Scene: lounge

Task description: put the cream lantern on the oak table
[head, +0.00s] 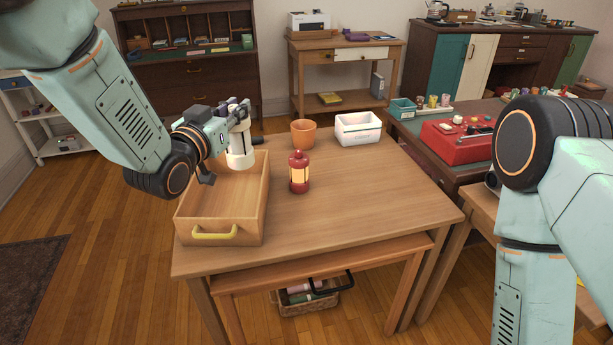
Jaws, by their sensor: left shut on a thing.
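My left gripper (236,121) is shut on the cream lantern (240,152) near its top. The lantern is upright and shows at the back right corner of a wooden box with a yellow handle (215,238). I cannot tell whether its base touches anything. The oak table (375,205) carries the box at its left end. A red lantern (299,173) stands on the table right of the box. My right arm shows at the right, but its gripper is out of view.
A terracotta pot (303,134) and a white bin (358,129) stand along the table's back edge. The table's middle, right and front are clear. A green-topped table with a red case (456,141) stands to the right. A basket (305,299) is below.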

